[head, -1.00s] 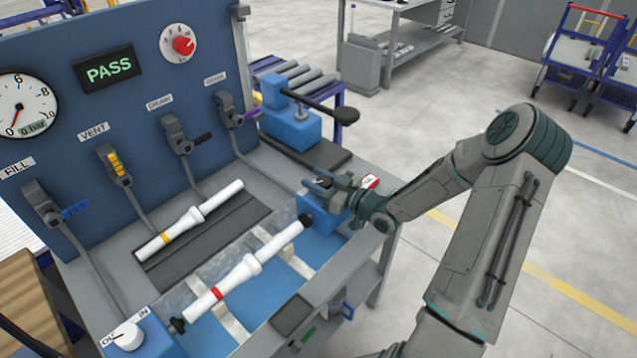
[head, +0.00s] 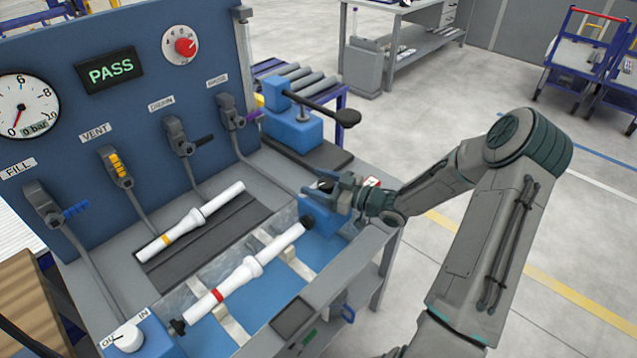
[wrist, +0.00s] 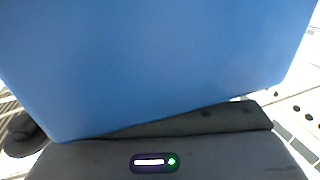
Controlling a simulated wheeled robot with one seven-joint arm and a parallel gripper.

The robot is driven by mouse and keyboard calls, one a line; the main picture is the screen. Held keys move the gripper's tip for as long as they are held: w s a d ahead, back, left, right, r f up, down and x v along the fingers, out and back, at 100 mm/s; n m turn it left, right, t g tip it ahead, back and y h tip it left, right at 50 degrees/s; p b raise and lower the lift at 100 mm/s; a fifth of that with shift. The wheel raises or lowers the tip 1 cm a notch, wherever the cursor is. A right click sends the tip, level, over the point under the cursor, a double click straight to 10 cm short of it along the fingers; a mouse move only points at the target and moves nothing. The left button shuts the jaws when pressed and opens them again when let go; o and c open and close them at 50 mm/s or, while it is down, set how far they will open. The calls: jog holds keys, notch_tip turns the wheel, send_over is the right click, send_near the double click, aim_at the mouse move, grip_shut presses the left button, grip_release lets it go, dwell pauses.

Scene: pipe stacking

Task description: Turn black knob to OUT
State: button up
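The black knob (head: 325,185) shows as a small dark shape on top of the blue block (head: 321,216) at the right end of the water bath. My gripper (head: 334,190) is at this block, reaching in from the right. Its fingers look apart, with the dark knob near their tips; I cannot tell whether they touch it. The knob's pointer and markings are hidden. A white knob (head: 127,338) marked OUT and IN is on the blue block at the near left.
A white pipe with a red band (head: 243,275) lies across the bath, between black end plugs. Another pipe with a yellow band (head: 192,221) lies on the dark mat. The blue panel's display (head: 111,70) reads PASS. A blue device with a black-tipped lever (head: 346,118) stands behind my gripper.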

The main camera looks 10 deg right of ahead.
jog(key=b+v, duration=0.2)
jog(key=v, duration=1.1)
jog(key=shift+s+d, duration=0.25)
jog(key=shift+d, duration=0.05)
